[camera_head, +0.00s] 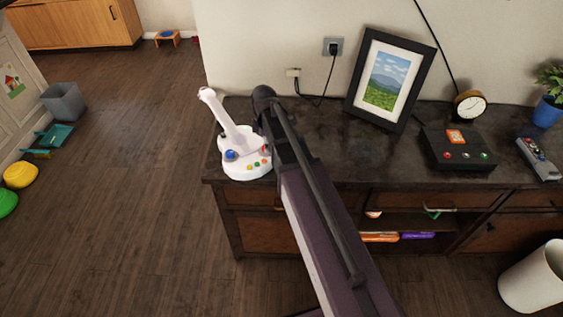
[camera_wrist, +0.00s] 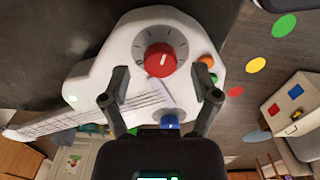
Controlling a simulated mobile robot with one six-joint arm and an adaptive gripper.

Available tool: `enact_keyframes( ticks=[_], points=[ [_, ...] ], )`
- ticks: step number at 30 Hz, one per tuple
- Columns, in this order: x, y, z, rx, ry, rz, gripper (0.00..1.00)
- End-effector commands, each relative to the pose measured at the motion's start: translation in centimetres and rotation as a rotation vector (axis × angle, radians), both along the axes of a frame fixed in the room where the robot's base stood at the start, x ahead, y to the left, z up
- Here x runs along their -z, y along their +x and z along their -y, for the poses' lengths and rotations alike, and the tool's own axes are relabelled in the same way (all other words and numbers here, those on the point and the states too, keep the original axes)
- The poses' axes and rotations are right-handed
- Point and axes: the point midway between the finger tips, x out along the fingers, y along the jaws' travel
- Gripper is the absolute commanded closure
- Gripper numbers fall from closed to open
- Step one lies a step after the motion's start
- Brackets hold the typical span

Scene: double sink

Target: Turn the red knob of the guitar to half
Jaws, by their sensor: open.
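In the wrist view the guitar body (camera_wrist: 110,62) fills the middle. Its red knob (camera_wrist: 160,57) has dial marks around it and a small pale mark on its face. My gripper (camera_wrist: 162,82) is open and empty, its fingertips apart on either side, slightly below the knob in the picture. No contact with the knob shows. A blue knob (camera_wrist: 169,122) sits lower, between the fingers. In the head view my arm partly hides the guitar's right side.
Small coloured buttons (camera_wrist: 207,61) sit right of the red knob. On the cabinet top (camera_head: 330,150) stand a picture frame (camera_head: 354,100), a clock (camera_head: 469,105), a dark box with buttons (camera_head: 457,160) and a plant (camera_head: 548,112).

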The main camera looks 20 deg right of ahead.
Motion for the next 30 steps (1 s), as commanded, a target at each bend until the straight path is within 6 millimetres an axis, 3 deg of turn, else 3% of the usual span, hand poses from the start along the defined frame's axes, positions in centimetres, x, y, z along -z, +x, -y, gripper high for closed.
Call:
enact_keyframes(
  ticks=[1,30],
  points=[
    [-0.9,0.0,0.0,0.001,0.0,0.0,0.21],
    [-8.8,0.0,0.0,0.003,0.0,0.0,0.21]
  ],
)
